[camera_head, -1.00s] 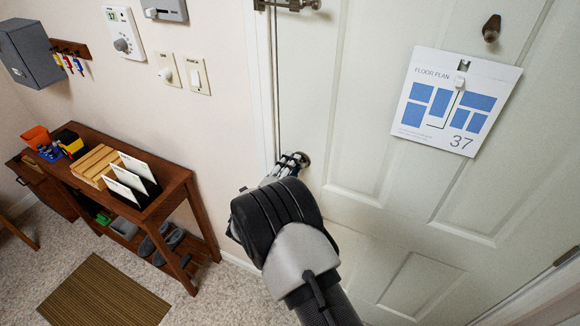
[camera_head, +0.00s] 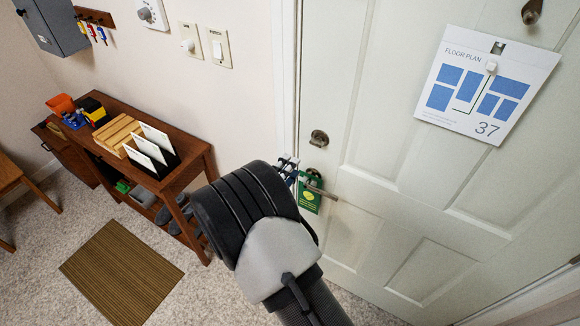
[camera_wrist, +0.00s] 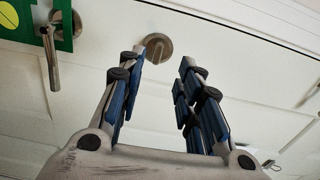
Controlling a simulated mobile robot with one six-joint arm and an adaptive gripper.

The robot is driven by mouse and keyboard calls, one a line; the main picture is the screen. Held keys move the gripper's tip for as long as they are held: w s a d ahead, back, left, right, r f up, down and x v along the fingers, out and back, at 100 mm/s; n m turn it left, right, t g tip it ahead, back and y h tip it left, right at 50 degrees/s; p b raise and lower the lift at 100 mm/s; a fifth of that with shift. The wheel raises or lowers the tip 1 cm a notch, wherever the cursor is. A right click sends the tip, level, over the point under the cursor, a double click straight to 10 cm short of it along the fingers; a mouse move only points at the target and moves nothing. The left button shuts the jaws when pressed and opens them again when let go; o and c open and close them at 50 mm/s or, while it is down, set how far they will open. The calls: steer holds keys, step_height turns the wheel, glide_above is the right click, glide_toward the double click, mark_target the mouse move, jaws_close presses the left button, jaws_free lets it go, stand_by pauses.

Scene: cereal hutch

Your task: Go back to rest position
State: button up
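My gripper (camera_head: 287,168) is partly hidden behind my dark wrist in the head view, in front of the white door (camera_head: 385,150). In the wrist view my gripper (camera_wrist: 161,62) is open, its two blue-padded fingers apart with nothing between them. The round metal lock plate (camera_head: 319,138) sits on the door above and right of my gripper; in the wrist view this plate (camera_wrist: 158,47) shows beyond the fingertips. The door handle (camera_head: 321,190) is just right of my gripper, with a green tag (camera_head: 309,198) hanging at it. I cannot tell whether my fingers touch the tag.
A floor plan sign (camera_head: 487,88) hangs on the door. A wooden table (camera_head: 180,176) with card holders stands at the left, beside a brown mat (camera_head: 122,272) on the carpet. Switches (camera_head: 219,47) and a grey box (camera_head: 52,24) are on the wall.

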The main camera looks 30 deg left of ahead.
stand_by(0.3)
steer(key=w+d+r+m+g+h, duration=0.25)
steer(key=d+r+m+h, duration=0.2)
steer(key=d+m, duration=0.4)
steer(key=w+d+r+m+g+h, duration=0.1)
steer(key=d+r+m+g+h, duration=0.35)
steer(key=d, duration=0.65)
steer(key=s+d+r+m+g, duration=0.2)
steer(key=s+d+r+m, duration=0.1)
steer(key=d+m, duration=0.35)
steer(key=s+d+r+m+g, duration=0.2)
steer(key=s+d+r+m, duration=0.1)
steer(key=d+m, duration=0.4)
steer(key=s+d+r+m+g+y+b, duration=0.1)
steer(key=s+d+m+g+y, duration=0.4)
steer(key=s+d+m, duration=0.65)
steer(key=s+a+r+m+t+y, duration=0.1)
steer(key=s+a+m+y, duration=0.3)
steer(key=s+m, duration=0.6)
steer(key=m+t+y, duration=0.1)
steer(key=m, duration=0.4)
steer(key=shift+s+a+r+t+y+b, duration=0.15)
steer(key=shift+s+a+t+y+b, duration=0.15)
steer(key=shift+s+t, duration=0.1)
